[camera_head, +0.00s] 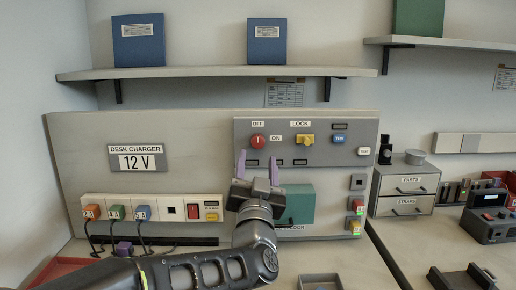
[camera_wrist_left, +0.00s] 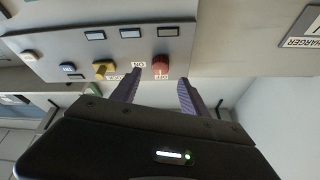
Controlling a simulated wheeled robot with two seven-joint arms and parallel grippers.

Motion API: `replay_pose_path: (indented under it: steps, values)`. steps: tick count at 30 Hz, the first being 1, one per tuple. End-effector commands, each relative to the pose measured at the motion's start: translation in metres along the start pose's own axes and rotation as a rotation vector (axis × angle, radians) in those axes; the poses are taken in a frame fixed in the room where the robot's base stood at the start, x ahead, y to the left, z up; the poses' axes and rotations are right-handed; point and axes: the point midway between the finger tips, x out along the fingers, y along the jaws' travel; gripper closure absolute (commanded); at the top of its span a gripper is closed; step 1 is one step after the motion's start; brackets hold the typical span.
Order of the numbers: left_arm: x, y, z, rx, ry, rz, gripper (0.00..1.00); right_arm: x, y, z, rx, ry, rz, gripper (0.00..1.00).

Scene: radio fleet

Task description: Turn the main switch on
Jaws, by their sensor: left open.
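The main switch is a red round knob (camera_head: 258,141) on the grey upper panel, with OFF above it and ON to its right. A short pale mark on the knob looks roughly vertical. My left gripper (camera_head: 258,160) is open and empty, its two purple fingers pointing up, with the tips just below and to either side of the knob in the picture. In the left wrist view, which is upside down, the knob (camera_wrist_left: 161,66) appears between and beyond the open fingers (camera_wrist_left: 158,84). I cannot see the fingers touching it. My right gripper is not in view.
A yellow LOCK knob (camera_head: 305,140) and a blue TRY button (camera_head: 340,139) sit right of the red knob. A green cover (camera_head: 300,203) is lower on the panel. The charger strip (camera_head: 155,211) with several plugs is at left. A shelf (camera_head: 215,71) runs above.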

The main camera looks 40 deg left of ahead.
Motion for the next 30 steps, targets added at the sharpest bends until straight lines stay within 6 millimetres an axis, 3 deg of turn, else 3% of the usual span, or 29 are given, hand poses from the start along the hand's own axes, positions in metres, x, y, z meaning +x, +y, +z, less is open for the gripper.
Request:
replay_pose_path:
  steps: [9, 20, 30]
  values:
    - [0.047, 0.000, 0.000, 0.000, 0.000, 0.000, 0.47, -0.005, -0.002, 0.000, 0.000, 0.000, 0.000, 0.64]
    - [0.054, 0.000, 0.000, 0.000, 0.000, 0.001, 0.47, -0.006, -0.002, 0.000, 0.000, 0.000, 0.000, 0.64]
    - [0.054, 0.000, 0.000, 0.000, 0.000, 0.001, 0.74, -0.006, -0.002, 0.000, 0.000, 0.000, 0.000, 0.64]
